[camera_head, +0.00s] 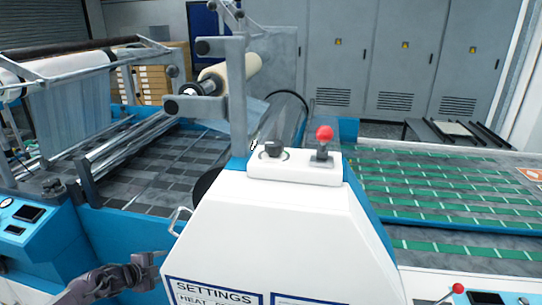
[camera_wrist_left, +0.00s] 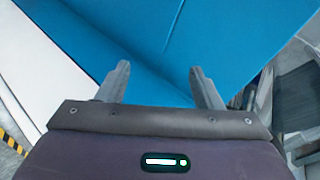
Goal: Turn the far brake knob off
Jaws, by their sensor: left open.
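My left gripper (camera_head: 152,266) is low at the left, beside the white machine housing (camera_head: 290,235) and in front of the blue machine side. In the left wrist view my left gripper (camera_wrist_left: 160,84) is open and empty, its two fingers apart before a blue panel (camera_wrist_left: 190,45). Round black knobs show on the upright roll bracket, an upper one (camera_head: 202,47) and a lower one (camera_head: 171,106). A black knob (camera_head: 272,149) also sits on top of the white housing. I cannot tell which is the far brake knob. My right gripper is out of view.
A red-topped lever (camera_head: 324,134) stands beside the knob on the housing. A metal handle (camera_head: 179,220) sticks out from its left side. A cream roll (camera_head: 232,70) hangs behind the bracket. A blue control panel (camera_head: 30,225) is at the left, and green-striped belts (camera_head: 440,180) are at the right.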

